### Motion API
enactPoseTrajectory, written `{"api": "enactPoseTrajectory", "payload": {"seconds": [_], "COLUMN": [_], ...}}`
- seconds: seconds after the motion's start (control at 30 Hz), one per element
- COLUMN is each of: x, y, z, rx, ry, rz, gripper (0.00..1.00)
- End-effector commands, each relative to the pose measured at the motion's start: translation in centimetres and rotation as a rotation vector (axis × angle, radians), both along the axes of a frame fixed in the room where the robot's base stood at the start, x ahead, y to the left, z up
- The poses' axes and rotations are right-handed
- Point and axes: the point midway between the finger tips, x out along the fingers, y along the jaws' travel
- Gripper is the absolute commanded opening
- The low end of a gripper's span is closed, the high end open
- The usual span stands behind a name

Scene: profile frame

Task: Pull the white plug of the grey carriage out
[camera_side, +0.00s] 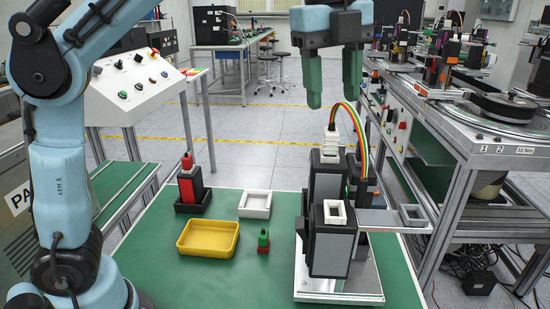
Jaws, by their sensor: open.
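The white plug (330,139) stands upright at the top of the rear dark-framed unit with grey side panels (325,183), which looks like the grey carriage. A rainbow ribbon cable (356,124) arches from the plug to the right and down behind the unit. My gripper (333,98) has two green fingers, spread apart and empty. It points down above the plug, with its fingertips higher than the plug's top. How far it is from the plug in depth I cannot tell.
A second grey-panelled unit (333,245) with a white-rimmed opening stands in front. A grey plate (380,218) juts right from it. On the green table are a yellow tray (190,251), a white tray (255,213), a red block (187,188) in a black holder and a small green piece (263,239).

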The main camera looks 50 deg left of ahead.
Motion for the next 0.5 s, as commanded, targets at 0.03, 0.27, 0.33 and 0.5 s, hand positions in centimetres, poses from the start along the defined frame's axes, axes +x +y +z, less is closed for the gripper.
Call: {"api": "enactPoseTrajectory", "payload": {"seconds": [0.03,0.27,0.33,0.5], "x": [-0.5,-2.1,-2.3,-2.2], "y": [-0.8,-2.2,-2.3,-2.3], "z": [0.6,1.6,1.6,0.9], "rx": [0.017,0.057,0.058,0.059], "ry": [0.025,0.095,0.101,0.102], "rz": [-0.105,-0.388,-0.410,-0.413], "gripper": [0.51,0.51,0.51,0.51]}}
